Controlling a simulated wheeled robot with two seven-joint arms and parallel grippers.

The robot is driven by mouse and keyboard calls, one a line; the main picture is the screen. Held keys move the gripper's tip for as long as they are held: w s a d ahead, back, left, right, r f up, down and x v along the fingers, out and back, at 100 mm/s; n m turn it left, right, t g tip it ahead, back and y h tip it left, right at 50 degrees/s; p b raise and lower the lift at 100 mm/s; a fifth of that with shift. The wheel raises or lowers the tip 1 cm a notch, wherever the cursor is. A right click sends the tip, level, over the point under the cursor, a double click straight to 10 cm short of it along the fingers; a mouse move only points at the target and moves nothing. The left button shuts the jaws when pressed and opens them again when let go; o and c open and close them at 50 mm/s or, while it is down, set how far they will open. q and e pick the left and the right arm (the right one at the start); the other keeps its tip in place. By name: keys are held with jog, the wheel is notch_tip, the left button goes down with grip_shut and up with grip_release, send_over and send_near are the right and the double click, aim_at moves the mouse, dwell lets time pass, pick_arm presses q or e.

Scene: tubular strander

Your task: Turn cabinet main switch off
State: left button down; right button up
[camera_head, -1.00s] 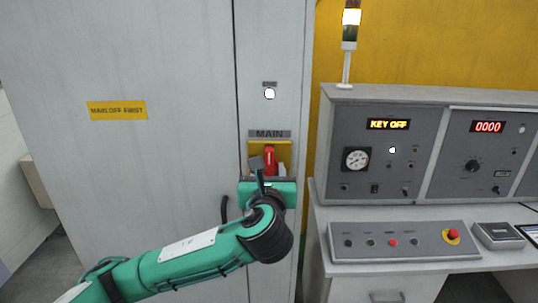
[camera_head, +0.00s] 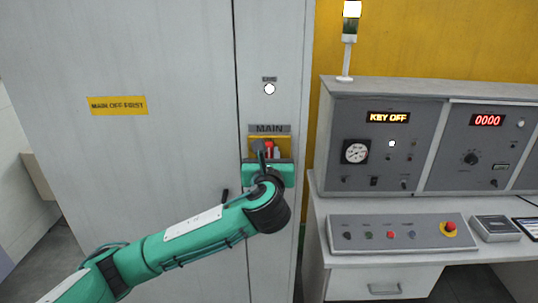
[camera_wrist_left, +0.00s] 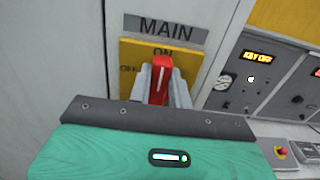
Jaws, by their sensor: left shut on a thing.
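The main switch is a red handle (camera_wrist_left: 160,84) on a yellow plate (camera_wrist_left: 133,53) under a "MAIN" label (camera_wrist_left: 166,28). In the left wrist view the handle stands roughly upright, pointing to "ON"; "OFF" is to its left, partly covered. The handle also shows in the head view (camera_head: 269,147), on the narrow right panel of the grey cabinet (camera_head: 160,180). My left gripper (camera_head: 267,154) is shut on the handle, with a grey finger on each side of it. The gripper body hides the lower part of the plate. My right gripper is out of view.
A white lamp (camera_head: 269,89) is above the switch. A yellow sign (camera_head: 117,106) is on the cabinet's wide panel. To the right stands a control desk (camera_head: 397,240) with a "KEY OFF" display (camera_head: 388,117), buttons and a signal tower (camera_head: 348,40).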

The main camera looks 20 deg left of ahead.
pick_arm(q)
jog(key=shift+a, duration=0.1)
jog(key=shift+s+a+f+n+b, duration=0.15)
jog(key=shift+a+f+n+b, duration=0.3)
jog(key=shift+n, duration=2.55)
jog(key=shift+s+a+f+n+b, duration=0.25)
jog(key=shift+a+f+n, duration=0.4)
jog(key=shift+n, duration=2.35)
jog(key=shift+s+a+f+n+b, duration=0.1)
jog(key=shift+a+f+n+b, duration=0.45)
jog(key=shift+n, duration=2.45)
jog(key=shift+d+f, duration=0.1)
jog(key=shift+f, duration=0.05)
jog(key=c, duration=1.3)
grip_release()
